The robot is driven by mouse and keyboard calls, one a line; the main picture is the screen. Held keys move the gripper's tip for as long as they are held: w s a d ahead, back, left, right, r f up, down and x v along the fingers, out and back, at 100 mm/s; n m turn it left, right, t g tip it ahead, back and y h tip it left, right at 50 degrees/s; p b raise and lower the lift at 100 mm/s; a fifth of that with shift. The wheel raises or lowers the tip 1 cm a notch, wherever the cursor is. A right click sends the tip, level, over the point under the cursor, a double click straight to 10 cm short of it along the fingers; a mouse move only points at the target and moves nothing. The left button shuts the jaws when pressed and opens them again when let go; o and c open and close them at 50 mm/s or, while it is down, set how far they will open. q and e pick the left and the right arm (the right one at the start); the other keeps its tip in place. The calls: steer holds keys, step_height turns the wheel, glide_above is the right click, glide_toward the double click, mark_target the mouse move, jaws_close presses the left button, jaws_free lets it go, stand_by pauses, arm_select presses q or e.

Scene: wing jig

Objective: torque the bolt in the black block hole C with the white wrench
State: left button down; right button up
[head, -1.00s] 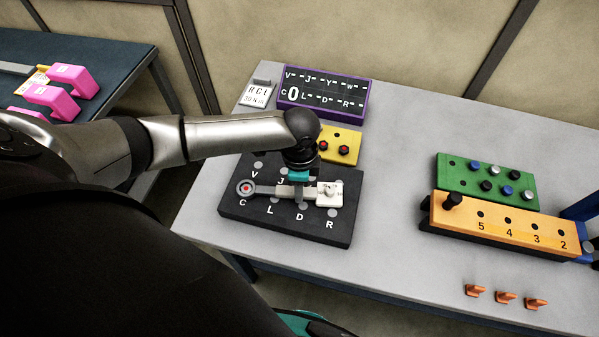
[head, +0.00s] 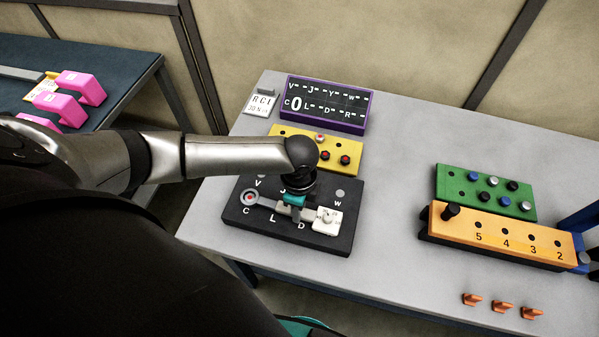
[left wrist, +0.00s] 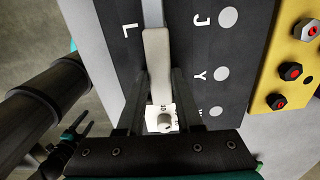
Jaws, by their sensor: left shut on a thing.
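The black block (head: 340,244) lies on the grey table with lettered holes. The white wrench (head: 327,221) lies across its front. The wrench's ring end (head: 249,197) is around a red-centred bolt head at hole C; its white block end covers the letter R. My left gripper (head: 293,209) is shut on the wrench's shaft near the white end. In the left wrist view, the shaft (left wrist: 157,65) runs between the fingers (left wrist: 163,95), and the ring end is out of frame. A dark, forked part with teal at that view's lower left (left wrist: 83,122) looks like my right gripper.
A purple-framed display (head: 325,104) shows 0 by C and dashes elsewhere. A yellow block (head: 348,145) with red-centred bolts stands behind the black block. Orange (head: 500,237) and green (head: 480,200) blocks and orange clips (head: 502,307) are at right. The table's middle is clear.

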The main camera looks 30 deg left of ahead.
mark_target(288, 232)
arm_select(q)
steer(key=shift+s+d+r+m+p, duration=0.1)
steer(key=shift+s+r+m+p, duration=0.05)
steer(key=shift+s+m+p, duration=0.65)
steer(key=shift+s+m, duration=0.3)
steer(key=shift+s, duration=0.1)
steer(key=shift+s+m+p, duration=0.3)
steer(key=shift+s+p, duration=0.1)
steer(key=shift+s+m+p, duration=0.45)
steer(key=shift+s+m, duration=0.45)
